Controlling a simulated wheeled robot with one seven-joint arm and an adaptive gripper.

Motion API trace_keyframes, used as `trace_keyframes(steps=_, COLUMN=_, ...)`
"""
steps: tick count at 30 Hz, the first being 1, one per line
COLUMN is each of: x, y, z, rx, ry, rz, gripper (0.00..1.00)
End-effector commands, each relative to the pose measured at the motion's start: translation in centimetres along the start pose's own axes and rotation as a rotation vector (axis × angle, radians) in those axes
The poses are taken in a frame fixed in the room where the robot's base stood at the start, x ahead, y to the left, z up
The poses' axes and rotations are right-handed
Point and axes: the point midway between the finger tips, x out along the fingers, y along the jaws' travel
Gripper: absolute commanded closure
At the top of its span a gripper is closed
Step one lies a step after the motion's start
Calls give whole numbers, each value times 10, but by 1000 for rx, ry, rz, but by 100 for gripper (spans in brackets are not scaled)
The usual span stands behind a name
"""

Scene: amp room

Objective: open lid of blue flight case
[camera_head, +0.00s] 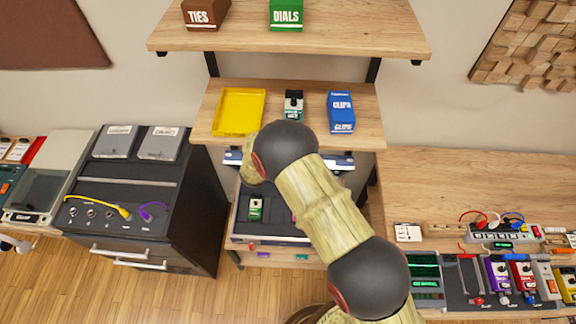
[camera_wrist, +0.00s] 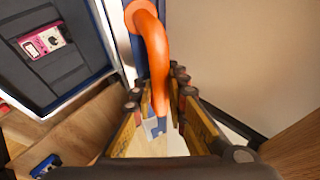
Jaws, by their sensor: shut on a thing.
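The blue flight case shows its dark foam inside and blue-edged rim (camera_wrist: 88,88) in the wrist view. In the head view, its dark inside (camera_head: 268,228) shows on the lower shelf, partly behind my arm. The blue lid edge (camera_head: 341,162) shows across the back of the case, so the lid looks raised; its exact angle is unclear. An orange handle (camera_wrist: 152,38) curves down between my gripper's fingers (camera_wrist: 163,105) in the wrist view. My gripper is shut on this handle. My arm hides my gripper in the head view.
A pink pedal (camera_wrist: 42,42) and a green pedal (camera_head: 255,207) lie in the case. The shelf above holds a yellow tray (camera_head: 238,112), a small pedal (camera_head: 293,106) and a blue box (camera_head: 341,112). A dark cabinet (camera_head: 140,205) stands close on the left, a workbench on the right.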

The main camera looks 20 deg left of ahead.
Motion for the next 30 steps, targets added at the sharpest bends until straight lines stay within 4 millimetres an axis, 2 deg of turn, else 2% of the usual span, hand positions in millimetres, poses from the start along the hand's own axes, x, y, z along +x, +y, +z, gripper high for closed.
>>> trace_keyframes(steps=1, x=0, y=-7, z=1, rx=2, ry=0, rz=-3, gripper=100)
trace_keyframes(steps=6, x=3, y=-16, z=3, rx=4, ry=-1, rz=-4, gripper=100)
trace_keyframes(steps=20, x=4, y=-19, z=3, rx=3, ry=-1, rz=-5, gripper=100)
trace_keyframes(steps=21, x=4, y=-19, z=3, rx=3, ry=-1, rz=-5, gripper=84)
trace_keyframes(steps=25, x=4, y=-18, z=3, rx=2, ry=-1, rz=-4, gripper=78)
trace_keyframes(steps=30, x=5, y=-16, z=3, rx=1, ry=0, rz=-2, gripper=78)
